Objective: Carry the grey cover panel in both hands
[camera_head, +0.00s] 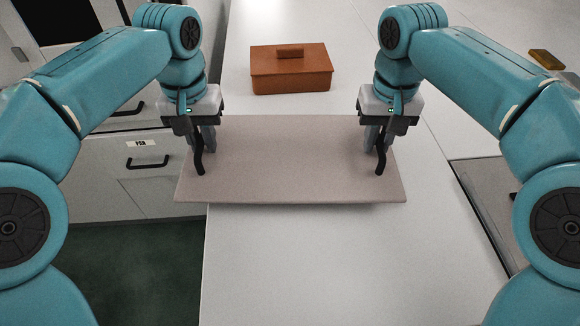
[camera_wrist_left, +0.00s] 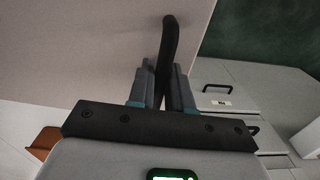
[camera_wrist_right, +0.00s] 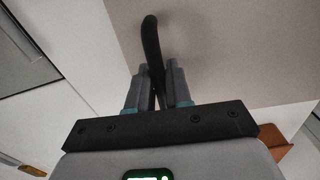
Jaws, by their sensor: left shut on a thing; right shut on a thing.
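The grey cover panel (camera_head: 290,160) is a flat, pinkish-grey rectangle with a black handle near each end. It lies over the white counter, and its left end reaches past the counter's left edge. My left gripper (camera_head: 201,150) is shut on the panel's left handle (camera_head: 198,163); the left wrist view shows the fingers closed around that handle (camera_wrist_left: 169,45). My right gripper (camera_head: 378,150) is shut on the right handle (camera_head: 381,163), also seen between the fingers in the right wrist view (camera_wrist_right: 152,45). I cannot tell how far the panel is above the counter.
A brown lidded box (camera_head: 290,72) stands on the white counter (camera_head: 340,260) beyond the panel. Grey drawers (camera_head: 140,185) with black handles are at left, above a dark green floor (camera_head: 130,270). A small yellow-brown object (camera_head: 546,59) lies far right. The counter in front is clear.

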